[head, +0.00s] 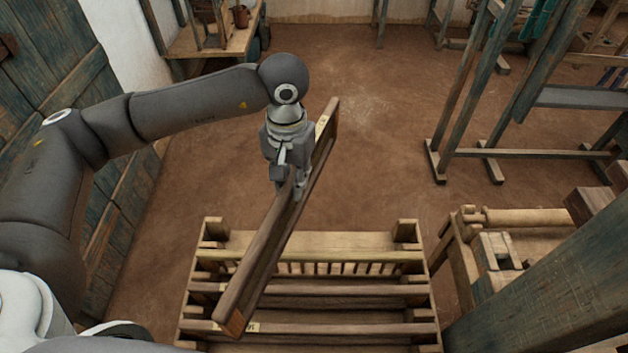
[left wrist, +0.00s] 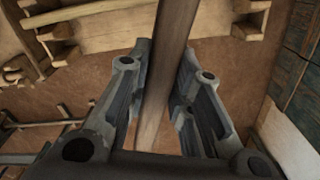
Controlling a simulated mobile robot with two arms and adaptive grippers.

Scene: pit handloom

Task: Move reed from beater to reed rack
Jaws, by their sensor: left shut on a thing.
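The reed (head: 262,250) is a long, narrow wooden frame with pale labels near its ends. It hangs tilted in the air, running from lower left to upper right in the head view. My left gripper (head: 297,186) is shut on it near its middle, and the fingers (left wrist: 166,85) clasp its bar (left wrist: 168,50) in the left wrist view. The reed rack (head: 360,290), a wooden stand with several rails and short pegs, stands below. The near end of the reed overlaps the rack's left part in the picture; I cannot tell the height between them. My right gripper is not in view.
A wooden bench with a roller (head: 525,217) stands right of the rack, beside a thick blue-green beam (head: 560,285). A blue-green wooden frame (head: 470,100) stands at the upper right. A plank door (head: 60,75) is at the left. The earth floor (head: 385,150) beyond the rack is clear.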

